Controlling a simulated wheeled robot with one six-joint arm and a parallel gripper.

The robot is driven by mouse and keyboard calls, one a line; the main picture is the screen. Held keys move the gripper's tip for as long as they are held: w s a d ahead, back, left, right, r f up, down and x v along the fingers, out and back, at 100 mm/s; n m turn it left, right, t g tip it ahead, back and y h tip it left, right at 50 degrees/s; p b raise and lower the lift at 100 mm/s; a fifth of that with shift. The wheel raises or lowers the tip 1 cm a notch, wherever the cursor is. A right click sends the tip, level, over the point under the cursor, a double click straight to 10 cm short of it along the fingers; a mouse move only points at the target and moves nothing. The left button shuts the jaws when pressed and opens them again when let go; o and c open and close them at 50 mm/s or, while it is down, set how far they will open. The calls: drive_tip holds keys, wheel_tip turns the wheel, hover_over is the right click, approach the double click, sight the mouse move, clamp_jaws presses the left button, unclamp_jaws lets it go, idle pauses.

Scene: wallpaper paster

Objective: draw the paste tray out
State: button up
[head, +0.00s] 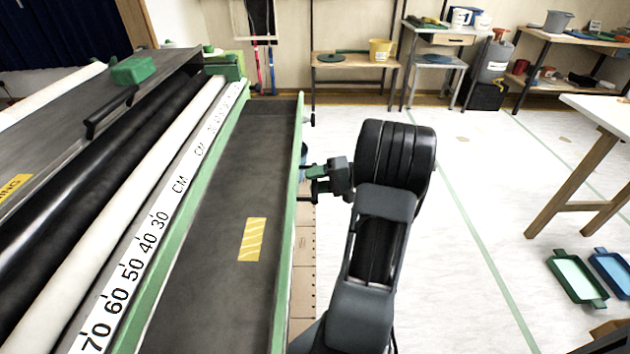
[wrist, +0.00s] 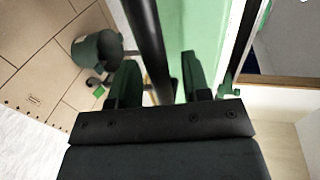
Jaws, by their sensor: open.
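The pasting machine has a long dark tray-like bed (head: 225,190) with a yellow striped label and a green right edge (head: 291,200). I cannot tell if this bed is the paste tray itself. My gripper (head: 312,181) is at the outer right side of that green edge, about halfway along it. In the wrist view my gripper (wrist: 157,75) is open. A dark round bar (wrist: 147,35), like a handle, runs between its two fingers, in front of a green panel (wrist: 213,40). I cannot tell if either finger touches the bar.
A white ruled scale (head: 150,240) and rollers (head: 75,165) lie left of the bed. Clear pale floor (head: 480,220) opens to the right, with a white table (head: 600,110) and small green and blue trays (head: 577,278) beyond. A dark bucket-like object (wrist: 95,52) shows in the wrist view.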

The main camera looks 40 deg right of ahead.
drive_tip(key=p+v, duration=0.3)
drive_tip(key=v, duration=1)
drive_tip(key=shift+s+d, duration=0.2)
drive_tip(key=shift+d, duration=0.1)
